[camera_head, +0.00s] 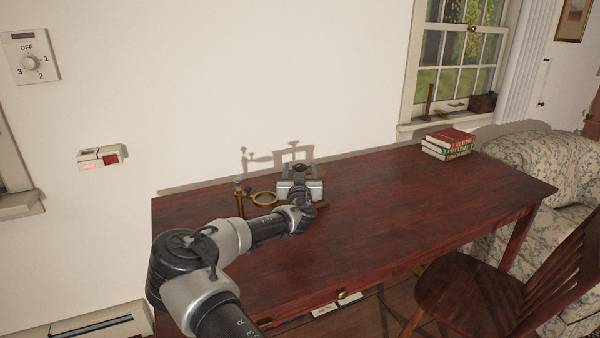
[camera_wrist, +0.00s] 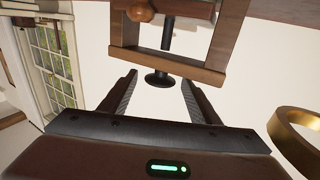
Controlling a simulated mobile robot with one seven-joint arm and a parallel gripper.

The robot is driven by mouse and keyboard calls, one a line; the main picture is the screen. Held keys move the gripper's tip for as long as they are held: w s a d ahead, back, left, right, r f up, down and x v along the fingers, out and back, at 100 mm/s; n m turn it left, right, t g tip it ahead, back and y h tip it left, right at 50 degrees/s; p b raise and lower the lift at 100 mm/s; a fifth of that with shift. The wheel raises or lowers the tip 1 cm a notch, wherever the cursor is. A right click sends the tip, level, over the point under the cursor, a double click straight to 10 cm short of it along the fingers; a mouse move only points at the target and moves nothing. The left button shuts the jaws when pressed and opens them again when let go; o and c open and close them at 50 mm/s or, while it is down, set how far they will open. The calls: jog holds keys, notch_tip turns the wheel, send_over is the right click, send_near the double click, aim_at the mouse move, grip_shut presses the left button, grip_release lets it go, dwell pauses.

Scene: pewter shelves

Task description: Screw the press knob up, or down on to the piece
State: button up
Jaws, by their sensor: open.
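The press shows in the wrist view, which appears upside down, as a wooden frame (camera_wrist: 180,68) with a dark screw rod (camera_wrist: 168,35) through it. A round black knob (camera_wrist: 159,79) sits at the rod's end, just outside the frame's crossbar. A brown wooden piece (camera_wrist: 165,10) lies inside the frame, and a gap separates it from the crossbar. My gripper (camera_wrist: 160,80) is open, one finger on each side of the knob, with no visible contact. How deep the knob sits between the fingertips is unclear. In the head view my gripper (camera_head: 299,182) hides most of the press.
A brass ring on a stand (camera_head: 264,198) is close to the left of my gripper; the ring also shows in the wrist view (camera_wrist: 298,142). The dark red table (camera_head: 400,210) is bare to the right, up to a book stack (camera_head: 448,144). The wall is close behind.

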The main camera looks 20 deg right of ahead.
jog(key=shift+w, duration=0.1)
jog(key=c, duration=1.1)
jog(key=shift+o, duration=0.2)
jog(key=shift+d+r, duration=0.1)
jog(key=shift+d, duration=0.05)
